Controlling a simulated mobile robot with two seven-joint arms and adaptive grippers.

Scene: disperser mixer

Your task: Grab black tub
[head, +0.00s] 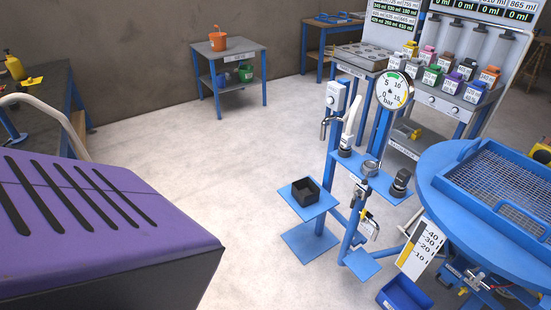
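A small black square tub (306,191), open at the top, sits on a small blue platform (319,208) of the blue stand right of centre. The platform's rim shows around the tub. Neither of my grippers is in the head view, and nothing is touching the tub.
A large purple slotted cover (90,220) fills the lower left. A pressure gauge (395,90) and a tap (327,125) are above and behind the tub. A round blue table (440,190) with a mesh tray stands at right. The pale floor (210,150) left of the stand is clear.

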